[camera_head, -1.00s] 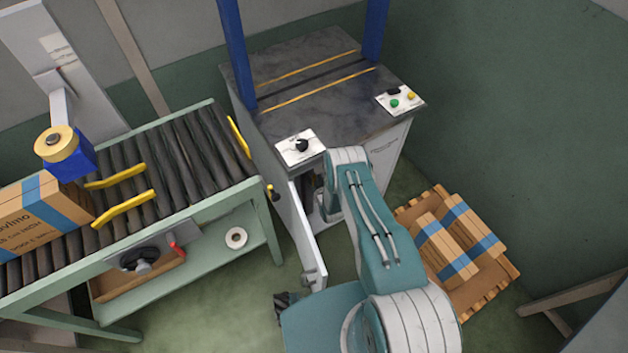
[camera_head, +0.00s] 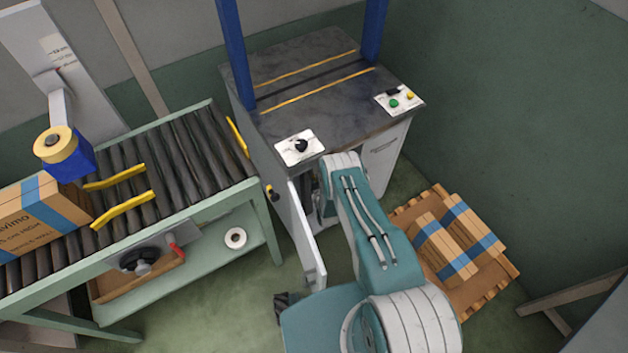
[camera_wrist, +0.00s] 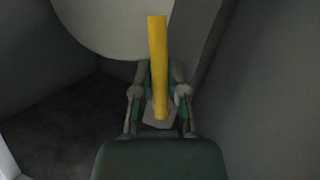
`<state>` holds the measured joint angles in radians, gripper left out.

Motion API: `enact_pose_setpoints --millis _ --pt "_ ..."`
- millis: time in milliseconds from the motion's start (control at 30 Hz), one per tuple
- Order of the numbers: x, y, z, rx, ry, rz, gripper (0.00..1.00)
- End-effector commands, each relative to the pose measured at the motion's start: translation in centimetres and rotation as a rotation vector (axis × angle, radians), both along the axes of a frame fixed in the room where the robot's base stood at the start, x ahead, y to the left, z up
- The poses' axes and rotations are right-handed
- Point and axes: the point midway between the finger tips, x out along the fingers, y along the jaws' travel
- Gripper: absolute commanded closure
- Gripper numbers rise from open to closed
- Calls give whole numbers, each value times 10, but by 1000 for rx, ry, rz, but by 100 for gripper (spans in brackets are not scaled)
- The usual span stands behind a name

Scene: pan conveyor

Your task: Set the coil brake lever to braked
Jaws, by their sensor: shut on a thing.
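The yellow brake lever (camera_wrist: 158,45) stands nearly upright in the middle of the wrist view. My gripper (camera_wrist: 160,95) is shut on its lower part, with one finger on each side. A large pale round surface (camera_wrist: 105,25), apparently the coil, fills the upper left behind the lever. In the head view my arm reaches into the open front of the machine cabinet (camera_head: 310,100). My gripper, the lever and the coil are hidden there. No braked marking can be read.
The cabinet door (camera_head: 307,240) stands open just left of my arm. A roller conveyor (camera_head: 180,155) with a carton (camera_head: 35,220) is at the left. A pallet (camera_head: 490,295) with boxes lies on the floor to the right. Dark panel walls close in around my gripper.

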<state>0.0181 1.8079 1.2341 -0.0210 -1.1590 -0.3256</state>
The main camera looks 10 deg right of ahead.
Motion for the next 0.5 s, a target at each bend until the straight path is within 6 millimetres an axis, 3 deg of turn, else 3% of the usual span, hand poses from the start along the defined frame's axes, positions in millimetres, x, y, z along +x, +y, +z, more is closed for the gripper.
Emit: enact_pose_setpoints --millis 500 --pt "3 -8 6 -467 -152 5 100"
